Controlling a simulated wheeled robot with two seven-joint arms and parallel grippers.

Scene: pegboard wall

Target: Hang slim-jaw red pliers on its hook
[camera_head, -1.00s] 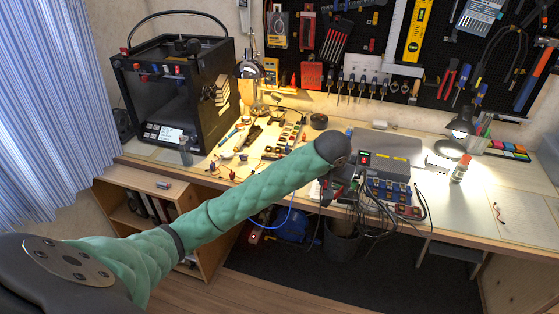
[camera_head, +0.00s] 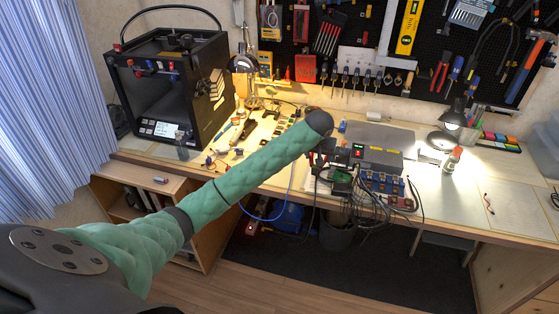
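A red-handled tool that looks like pliers (camera_head: 440,72) hangs upright on the pegboard (camera_head: 345,24) at the upper right. I cannot tell whether it is the slim-jaw pair, and no empty hook can be made out. My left arm reaches in from the lower left, over the workbench. Its dark end (camera_head: 319,123) is beside the power supply, well apart from the pegboard. The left gripper's fingers cannot be made out among the dark parts there, nor whether they hold anything. My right gripper is out of view.
A black 3D printer (camera_head: 170,95) stands at the bench's left. A grey power supply (camera_head: 377,160) with dark cables is near the front edge. Small parts and tools lie behind my arm.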

